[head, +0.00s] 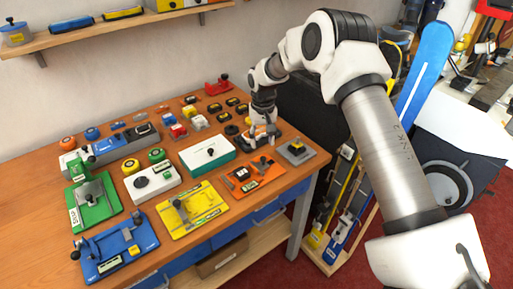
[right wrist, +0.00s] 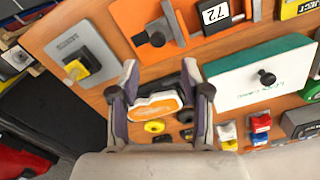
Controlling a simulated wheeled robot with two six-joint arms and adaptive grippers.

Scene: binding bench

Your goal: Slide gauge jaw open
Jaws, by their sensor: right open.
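Several boards with sliding metal parts lie on the bench, and I cannot tell for sure which one is the gauge. The orange board (head: 262,181) has dark blocks and a label; in the right wrist view the orange board (right wrist: 125,18) shows a metal bar, a round knob and the label "72". My right gripper (head: 262,140) is over the bench behind this board. In the right wrist view my right gripper (right wrist: 160,70) is open, its fingers either side of a white-rimmed orange piece (right wrist: 158,106), contact unclear. My left gripper is not in view.
A teal-edged white box (head: 207,153) stands left of the orange board, a grey plate with a yellow-black block (head: 296,149) right of it. Yellow (head: 192,211), blue (head: 112,247) and green (head: 92,203) boards fill the front left. Small dark discs (head: 214,107) lie behind.

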